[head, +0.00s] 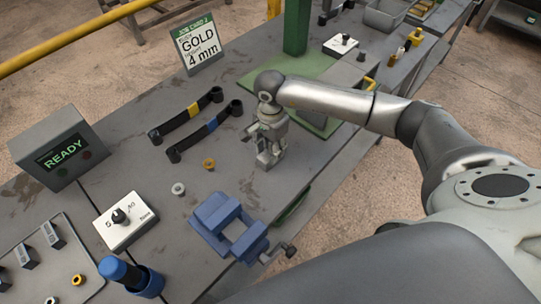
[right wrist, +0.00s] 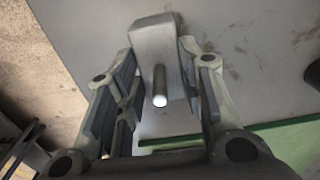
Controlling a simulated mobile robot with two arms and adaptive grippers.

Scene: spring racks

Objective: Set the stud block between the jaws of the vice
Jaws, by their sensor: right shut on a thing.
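The stud block is a grey metal block (right wrist: 155,45) with a round pin standing out of it, seen between the fingers in the right wrist view. My right gripper (right wrist: 158,90) is shut on it. In the head view my right gripper (head: 268,148) points down over the bench, above and right of the vice, and largely covers the block. Whether the block touches the bench is unclear. The blue vice (head: 215,210) sits at the bench's front edge, its jaws apart with an empty gap between them. My left gripper is not in view.
Two black spring bars, with yellow (head: 193,111) and blue (head: 212,125) bands, lie behind. A grey ring (head: 178,189) and a brass ring (head: 209,163) lie near the vice. A job card (head: 198,47) reads gold, 4 mm. A READY box (head: 62,150) stands left.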

